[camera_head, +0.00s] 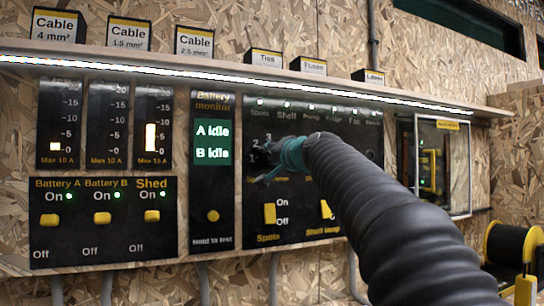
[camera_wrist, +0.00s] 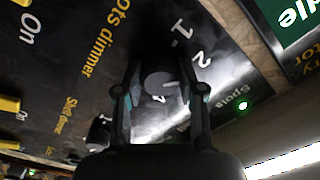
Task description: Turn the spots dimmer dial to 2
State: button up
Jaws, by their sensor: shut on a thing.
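The spots dimmer dial (camera_wrist: 157,84) is a dark round knob with a light pointer line, on the black switch panel (camera_head: 312,232). In the wrist view it sits between the two fingers of my gripper (camera_wrist: 160,100), which is shut on it.
A second, smaller dial (camera_wrist: 99,131) labelled shelf dimmer is beside it in the wrist view. Yellow spots switch (camera_head: 269,214) and shelf lamp switch (camera_head: 326,209) are below. A battery monitor panel (camera_head: 212,185) is left. A lit shelf edge (camera_head: 240,82) runs above.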

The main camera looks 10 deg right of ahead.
jog(key=o, duration=1.1)
jog(key=shift+o, duration=0.2)
jog(key=v, duration=1.2)
